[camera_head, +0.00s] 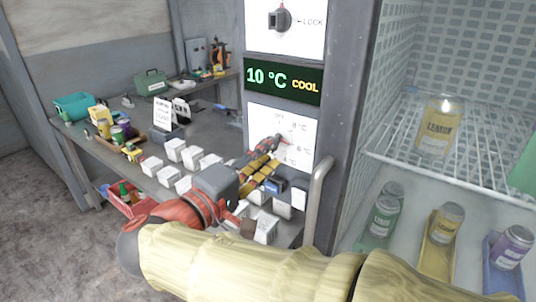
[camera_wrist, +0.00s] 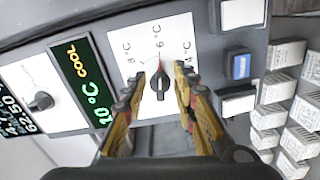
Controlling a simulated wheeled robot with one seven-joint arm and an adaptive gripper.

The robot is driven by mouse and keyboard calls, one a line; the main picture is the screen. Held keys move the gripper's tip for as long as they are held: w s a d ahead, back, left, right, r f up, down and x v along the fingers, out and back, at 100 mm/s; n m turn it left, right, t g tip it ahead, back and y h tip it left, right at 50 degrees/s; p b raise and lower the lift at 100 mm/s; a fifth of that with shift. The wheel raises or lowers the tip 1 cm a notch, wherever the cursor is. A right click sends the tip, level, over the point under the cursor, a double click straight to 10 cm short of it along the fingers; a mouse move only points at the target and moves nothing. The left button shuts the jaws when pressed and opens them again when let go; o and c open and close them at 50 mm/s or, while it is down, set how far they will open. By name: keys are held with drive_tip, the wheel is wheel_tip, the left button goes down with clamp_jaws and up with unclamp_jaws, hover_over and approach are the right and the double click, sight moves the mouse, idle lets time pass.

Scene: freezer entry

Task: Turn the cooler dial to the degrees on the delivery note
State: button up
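The cooler dial (camera_wrist: 160,86) is a dark knob on a white plate, also marked OFF in the head view. In the wrist view its red-tipped end points up toward the 6 °C label, between two other degree labels. My gripper (camera_wrist: 167,70) is at the dial, its yellow and dark fingers spread on either side of the knob; I see gaps and no clear grip. My gripper (camera_head: 278,143) hides most of the dial in the head view. The display (camera_head: 283,82) above reads 10 °C COOL. A white card (camera_head: 162,113), possibly the delivery note, stands on the bench; its text is too small to read.
A LOCK knob (camera_head: 281,19) is above the display. A vertical handle (camera_head: 317,200) is right of the dial. White boxes (camera_head: 176,149) crowd the bench below left. Open shelves at right hold a lemon jar (camera_head: 437,128) and several cans. A blue button (camera_wrist: 240,66) is near the dial.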

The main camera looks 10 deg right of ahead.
drive_tip(key=v, duration=1.1)
drive_tip(key=shift+s, duration=0.15)
drive_tip(key=shift+a, duration=0.1)
wheel_tip(320, 180, down, 10)
drive_tip(key=a+n+g+y, duration=0.1)
drive_tip(key=a+n+y, duration=0.1)
drive_tip(key=n+y, duration=0.2)
drive_tip(key=s+d+f+g+y, duration=0.2)
drive_tip(key=s+f+g, duration=0.1)
drive_tip(key=f, duration=0.3)
drive_tip(key=s+d+f+g+y, duration=0.2)
drive_tip(key=s+d+f+g, duration=0.1)
drive_tip(key=f, duration=0.4)
drive_tip(key=s+d+m+y, duration=0.2)
drive_tip(key=d+m, duration=0.3)
drive_tip(key=d, duration=0.2)
drive_tip(key=s+d+r+m+y, duration=0.1)
drive_tip(key=s+d+m+y, duration=0.1)
drive_tip(key=d+m, duration=0.4)
drive_tip(key=shift+s+d+y, duration=0.25)
drive_tip(key=shift+d+y, duration=0.15)
drive_tip(key=shift+d, duration=0.8)
